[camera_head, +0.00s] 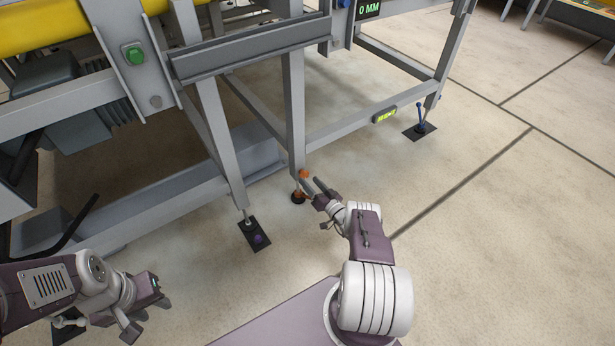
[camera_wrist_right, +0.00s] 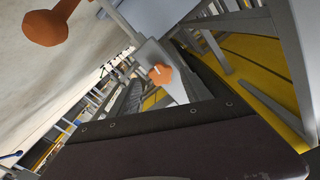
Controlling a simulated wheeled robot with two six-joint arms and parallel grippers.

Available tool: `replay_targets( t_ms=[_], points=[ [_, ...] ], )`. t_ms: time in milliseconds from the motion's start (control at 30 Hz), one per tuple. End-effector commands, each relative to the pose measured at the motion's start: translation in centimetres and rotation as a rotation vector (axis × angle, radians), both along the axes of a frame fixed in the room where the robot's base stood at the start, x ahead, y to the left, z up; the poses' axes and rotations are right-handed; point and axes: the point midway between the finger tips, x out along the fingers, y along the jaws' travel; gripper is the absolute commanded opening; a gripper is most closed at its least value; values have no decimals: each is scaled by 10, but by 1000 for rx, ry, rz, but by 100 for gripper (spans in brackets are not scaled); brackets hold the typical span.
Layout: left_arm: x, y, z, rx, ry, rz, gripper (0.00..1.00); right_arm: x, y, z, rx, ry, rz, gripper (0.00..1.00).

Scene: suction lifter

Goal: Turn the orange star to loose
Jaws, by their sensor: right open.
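The orange star (camera_head: 304,174) sits low on a grey leg of the machine frame, just above an orange foot (camera_head: 299,198) on the floor. In the right wrist view the star (camera_wrist_right: 160,74) is a small lobed knob beside the grey leg, and the orange foot (camera_wrist_right: 46,28) with its stem is at top left. My right gripper (camera_head: 312,184) is open, its fingers pointing at the star from the right; whether they touch it is unclear. My left gripper (camera_head: 146,306) is at lower left, far from the star; its jaw opening is unclear.
A black foot plate (camera_head: 254,233) stands left of the star, and another with a blue part (camera_head: 419,131) is at the right. The floor on the right is clear.

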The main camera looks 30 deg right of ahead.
Motion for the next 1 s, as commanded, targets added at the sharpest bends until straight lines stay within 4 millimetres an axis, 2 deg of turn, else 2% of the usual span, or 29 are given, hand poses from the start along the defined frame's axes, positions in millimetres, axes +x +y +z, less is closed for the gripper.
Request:
replay_targets(
  t_ms=[33, 100, 200, 333, 867, 967, 1000],
  points=[
    [0, 0, 17, 0, 0, 0, 36, -13, -2, 8, 2, 3, -4, 56],
    [0, 0, 25, 0, 0, 0, 36, -29, -4, 7, 3, 3, -4, 56],
    [0, 0, 32, 0, 0, 0, 36, -47, -5, 5, 1, 2, -4, 56],
    [0, 0, 35, 0, 0, 0, 36, -59, -5, 2, 1, 1, -2, 56],
    [0, 0, 34, 0, 0, 0, 36, -61, -5, 1, 0, 0, 1, 56],
    [0, 0, 37, 0, 0, 0, 36, -50, 6, 10, 33, 24, 61, 56],
    [0, 0, 39, 0, 0, 0, 36, -41, 17, 20, 68, 53, 122, 56]
  ],
)
